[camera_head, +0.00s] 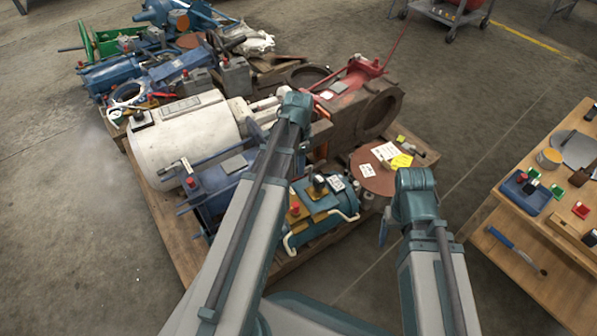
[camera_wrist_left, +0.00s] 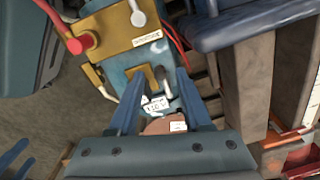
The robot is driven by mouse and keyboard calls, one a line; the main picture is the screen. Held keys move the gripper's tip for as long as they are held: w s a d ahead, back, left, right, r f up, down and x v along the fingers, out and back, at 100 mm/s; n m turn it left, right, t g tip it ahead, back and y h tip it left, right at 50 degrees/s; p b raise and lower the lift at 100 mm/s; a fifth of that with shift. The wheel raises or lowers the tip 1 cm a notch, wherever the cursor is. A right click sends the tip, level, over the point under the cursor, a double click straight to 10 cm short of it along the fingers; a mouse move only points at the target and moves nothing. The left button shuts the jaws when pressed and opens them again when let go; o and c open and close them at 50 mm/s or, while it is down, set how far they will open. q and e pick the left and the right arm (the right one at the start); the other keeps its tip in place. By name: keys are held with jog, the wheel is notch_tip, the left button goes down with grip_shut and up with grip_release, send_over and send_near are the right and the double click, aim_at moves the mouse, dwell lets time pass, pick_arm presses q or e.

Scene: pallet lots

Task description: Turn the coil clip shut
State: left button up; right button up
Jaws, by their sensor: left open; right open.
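A teal unit with brass plates (camera_head: 322,222) stands at the near edge of the pallet. Its brass block (camera_wrist_left: 118,30) fills the upper left of the left wrist view, with a red knob (camera_wrist_left: 82,42) and a grey lever (camera_wrist_left: 138,16). I cannot tell for sure which part is the coil clip; a small dark upright tab (camera_wrist_left: 160,74) shows between my left fingertips. My left gripper (camera_wrist_left: 157,76) is open, its fingers apart over the unit; contact cannot be told. My arm hides it in the head view. My right gripper (camera_head: 383,228) shows only as a blue finger beside the unit, apart from it.
A white cylinder (camera_head: 185,145), a brown cast housing (camera_head: 375,105) and a round brown disc with papers (camera_head: 372,172) crowd the pallet. A wooden bench (camera_head: 515,222) with a blue tray (camera_head: 527,195) stands at the right. Bare floor (camera_head: 60,240) is free at the left.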

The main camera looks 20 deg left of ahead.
pick_arm(q)
jog(key=shift+f, duration=0.35)
pick_arm(e)
jog(key=shift+f, duration=0.3)
pick_arm(q)
grip_shut()
jog(key=d+n, duration=0.1)
jog(key=n, duration=0.3)
jog(key=d+n, duration=0.2)
jog(key=n, duration=0.3)
jog(key=d+n, duration=0.2)
jog(key=n, duration=0.2)
jog(key=shift+w+d+n, duration=0.2)
jog(key=shift+n, duration=0.6)
jog(key=shift+w+d+n, duration=0.15)
jog(key=shift+d+n, duration=0.05)
jog(key=shift+n, duration=0.6)
jog(key=shift+w+d+n, duration=0.2)
jog(key=shift+n, duration=0.6)
